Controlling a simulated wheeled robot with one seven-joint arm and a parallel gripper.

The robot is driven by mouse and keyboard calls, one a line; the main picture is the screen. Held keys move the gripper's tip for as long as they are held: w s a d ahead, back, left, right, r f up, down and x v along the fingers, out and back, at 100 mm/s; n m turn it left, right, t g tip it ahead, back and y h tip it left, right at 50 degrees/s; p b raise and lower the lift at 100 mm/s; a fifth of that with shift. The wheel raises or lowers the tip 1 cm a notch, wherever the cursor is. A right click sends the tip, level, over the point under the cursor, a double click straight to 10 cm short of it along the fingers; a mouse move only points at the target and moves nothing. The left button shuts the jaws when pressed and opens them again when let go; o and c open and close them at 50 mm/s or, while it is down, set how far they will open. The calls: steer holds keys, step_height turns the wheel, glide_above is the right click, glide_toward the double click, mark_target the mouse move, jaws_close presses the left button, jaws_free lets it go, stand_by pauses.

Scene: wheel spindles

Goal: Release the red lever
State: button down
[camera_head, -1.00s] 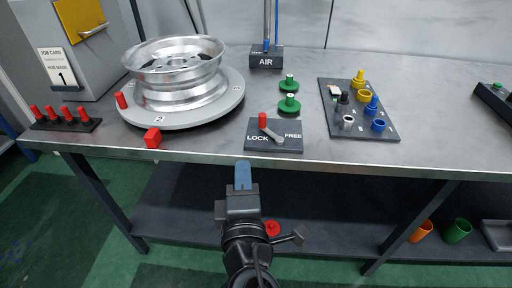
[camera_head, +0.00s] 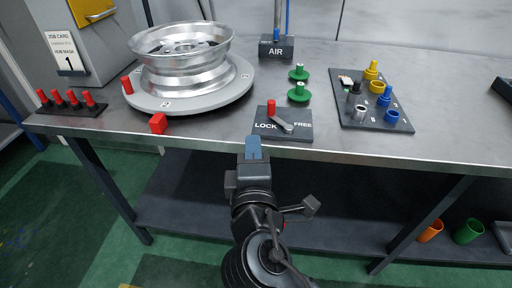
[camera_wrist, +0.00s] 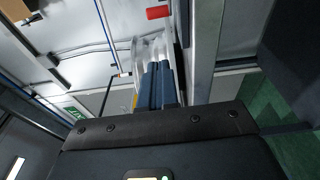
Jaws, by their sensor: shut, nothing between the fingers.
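The red lever (camera_head: 271,106) stands on a dark plate (camera_head: 298,136) marked LOCK on the left and FREE on the right, near the table's front edge. A grey arm (camera_head: 282,125) runs from the red knob's side toward FREE. The red knob is upright on the LOCK side. My gripper (camera_head: 253,148) is shut and empty, its blue fingers just in front of the table edge, below and left of the plate, apart from the lever. In the wrist view the blue fingers (camera_wrist: 161,86) are together. I cannot tell the lever in that view.
Green knobs (camera_head: 299,92) stand behind the plate. A tray of coloured parts (camera_head: 402,124) is at right.

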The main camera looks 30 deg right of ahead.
mark_target(265, 129)
steer(key=x, duration=0.7)
steer(key=shift+p, duration=0.35)
steer(key=shift+w+d, duration=0.25)
steer(key=shift+d, duration=0.95)
steer(key=shift+w+d+p, duration=0.25)
steer(key=shift+d+p, duration=0.05)
steer(key=shift+d, duration=0.35)
